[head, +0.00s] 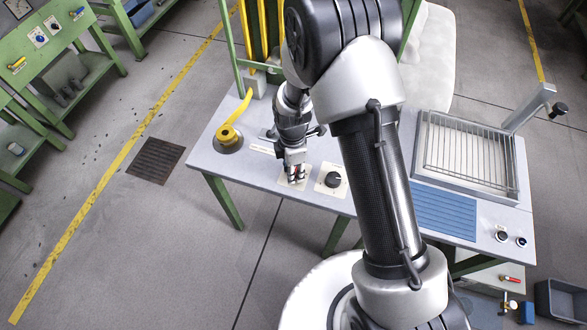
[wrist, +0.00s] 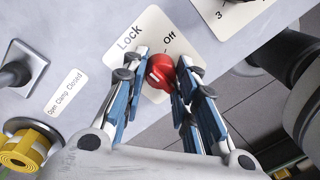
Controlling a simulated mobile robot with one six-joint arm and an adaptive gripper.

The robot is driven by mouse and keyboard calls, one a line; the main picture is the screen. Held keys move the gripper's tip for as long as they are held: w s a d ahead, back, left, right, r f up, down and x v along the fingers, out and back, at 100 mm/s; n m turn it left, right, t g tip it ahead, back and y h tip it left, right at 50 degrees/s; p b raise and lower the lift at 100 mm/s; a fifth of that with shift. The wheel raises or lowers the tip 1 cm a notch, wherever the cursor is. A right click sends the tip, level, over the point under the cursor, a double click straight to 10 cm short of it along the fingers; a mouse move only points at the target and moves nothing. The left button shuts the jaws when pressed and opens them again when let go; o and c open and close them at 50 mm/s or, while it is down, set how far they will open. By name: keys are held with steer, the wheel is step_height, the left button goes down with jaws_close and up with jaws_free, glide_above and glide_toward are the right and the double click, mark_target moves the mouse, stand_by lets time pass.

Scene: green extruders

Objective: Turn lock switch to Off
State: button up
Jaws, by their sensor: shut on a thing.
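The lock switch is a red rotary knob (wrist: 160,72) on a white plate (wrist: 150,35) printed "Lock" and "Off". My gripper (wrist: 158,78) has its two blue-padded fingers on either side of the red knob and is shut on it. The word "Off" is just above the knob, with "Lock" up and to its left. Which mark the knob points to is hard to tell. In the head view my gripper (head: 294,172) points down at the switch plate near the table's front edge, and the fingers mostly cover the knob.
A black dial (head: 333,180) on a white plate sits right of the switch. A yellow strip on a round holder (head: 228,138) stands to the left. A clamp lever (wrist: 15,75) with an "Open Clamp Closed" label is close by. A wire-grid tray (head: 470,155) stands at the right.

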mark_target(296, 168)
steer(key=shift+m, duration=0.4)
steer(key=m, duration=0.5)
steer(key=shift+w, duration=0.1)
steer(key=m+p, duration=0.1)
steer(key=m, duration=0.5)
steer(key=shift+y, duration=0.3)
steer(key=o, duration=1)
steer(key=shift+o, duration=0.2)
step_height(296, 168, up, 12)
steer(key=shift+w+d, duration=0.15)
steer(key=shift+d, duration=0.15)
